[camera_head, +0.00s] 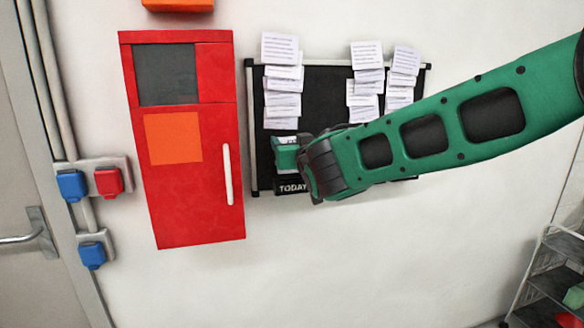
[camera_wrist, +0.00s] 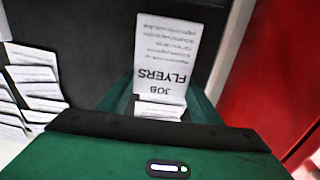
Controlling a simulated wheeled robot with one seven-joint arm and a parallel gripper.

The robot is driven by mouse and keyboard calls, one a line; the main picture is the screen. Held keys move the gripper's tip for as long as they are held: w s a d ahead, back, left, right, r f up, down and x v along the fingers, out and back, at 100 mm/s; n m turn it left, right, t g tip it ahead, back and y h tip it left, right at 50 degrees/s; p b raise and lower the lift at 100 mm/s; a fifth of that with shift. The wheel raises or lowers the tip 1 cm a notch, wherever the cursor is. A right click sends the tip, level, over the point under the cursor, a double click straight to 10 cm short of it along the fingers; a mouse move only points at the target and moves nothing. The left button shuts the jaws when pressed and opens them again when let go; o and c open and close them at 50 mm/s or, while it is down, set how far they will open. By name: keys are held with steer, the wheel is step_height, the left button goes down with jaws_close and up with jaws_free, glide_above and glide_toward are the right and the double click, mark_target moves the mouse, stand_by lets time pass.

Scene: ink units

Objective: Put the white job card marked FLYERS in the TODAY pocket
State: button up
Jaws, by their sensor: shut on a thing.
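The white FLYERS job card (camera_wrist: 165,55) is between the fingers of my gripper (camera_wrist: 162,98) in the wrist view, its print upside down there. My gripper, also in the head view (camera_head: 285,156), is shut on the card. It is in front of the lower left of the black board (camera_head: 325,110). The TODAY pocket (camera_head: 292,188) has white lettering and shows just below my gripper. My arm hides part of it and the lower right of the board. I cannot tell whether the card touches the pocket.
Several other white cards hang in columns on the board, at left (camera_head: 282,80) and at right (camera_head: 367,75). A red cabinet (camera_head: 190,215) with a pale handle stands close left of the board. A shelf rack (camera_head: 550,285) is at lower right. The wall below the board is clear.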

steer(key=shift+d+f, duration=0.15)
steer(key=shift+f, duration=2.3)
steer(key=shift+f, duration=0.1)
steer(key=o, duration=1.1)
steer(key=shift+c, duration=0.2)
steer(key=v, duration=1.2)
